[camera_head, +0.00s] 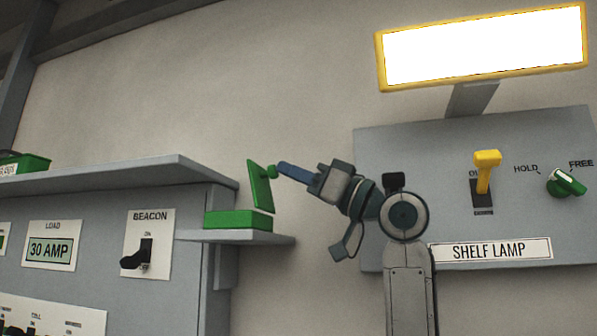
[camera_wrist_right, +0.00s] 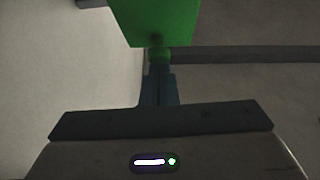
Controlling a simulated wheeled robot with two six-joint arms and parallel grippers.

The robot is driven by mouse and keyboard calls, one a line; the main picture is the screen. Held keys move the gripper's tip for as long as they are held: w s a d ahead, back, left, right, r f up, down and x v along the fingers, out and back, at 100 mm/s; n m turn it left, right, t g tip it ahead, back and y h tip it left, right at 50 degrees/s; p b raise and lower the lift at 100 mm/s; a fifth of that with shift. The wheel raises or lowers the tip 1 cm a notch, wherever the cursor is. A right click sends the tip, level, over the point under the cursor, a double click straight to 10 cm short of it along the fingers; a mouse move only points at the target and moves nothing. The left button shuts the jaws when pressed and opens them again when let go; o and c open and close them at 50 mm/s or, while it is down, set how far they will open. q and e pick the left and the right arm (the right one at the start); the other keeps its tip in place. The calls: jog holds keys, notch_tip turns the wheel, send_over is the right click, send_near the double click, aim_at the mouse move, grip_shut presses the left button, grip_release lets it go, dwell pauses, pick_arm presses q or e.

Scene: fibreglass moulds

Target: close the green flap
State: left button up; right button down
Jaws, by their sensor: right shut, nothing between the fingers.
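The green flap (camera_head: 261,187) stands raised, tilted slightly from upright, over a low green box (camera_head: 237,219) on a small grey shelf. A round green knob (camera_head: 271,171) sits on the flap's right face. My right gripper (camera_head: 280,168) is shut, with its blue fingertips at the knob; I cannot tell whether they touch it. In the right wrist view the flap (camera_wrist_right: 155,20) fills the top middle, with the knob (camera_wrist_right: 158,55) right at the tips of the shut fingers (camera_wrist_right: 158,75). My left gripper is out of view.
The small shelf (camera_head: 275,239) juts out beside a grey cabinet with a BEACON switch (camera_head: 145,254). On the right, a wall panel (camera_head: 400,150) carries a yellow lever (camera_head: 486,165) and a green knob switch (camera_head: 566,183). A lit lamp (camera_head: 485,48) hangs above. Bare wall lies above the flap.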

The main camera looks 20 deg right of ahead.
aim_at(276, 172)
jog(key=shift+a+f+x, duration=0.1)
jog(key=shift+f+x, duration=0.05)
jog(key=shift+x, duration=0.9)
jog(key=shift+a+f+x, duration=0.1)
jog(key=shift+f+x, duration=0.1)
jog(key=shift+x, duration=0.85)
jog(key=shift+a+f+x, duration=0.1)
jog(key=shift+f+x, duration=0.05)
jog(key=shift+x, duration=0.95)
jog(key=shift+d, duration=0.2)
jog(key=shift+s+f, duration=0.1)
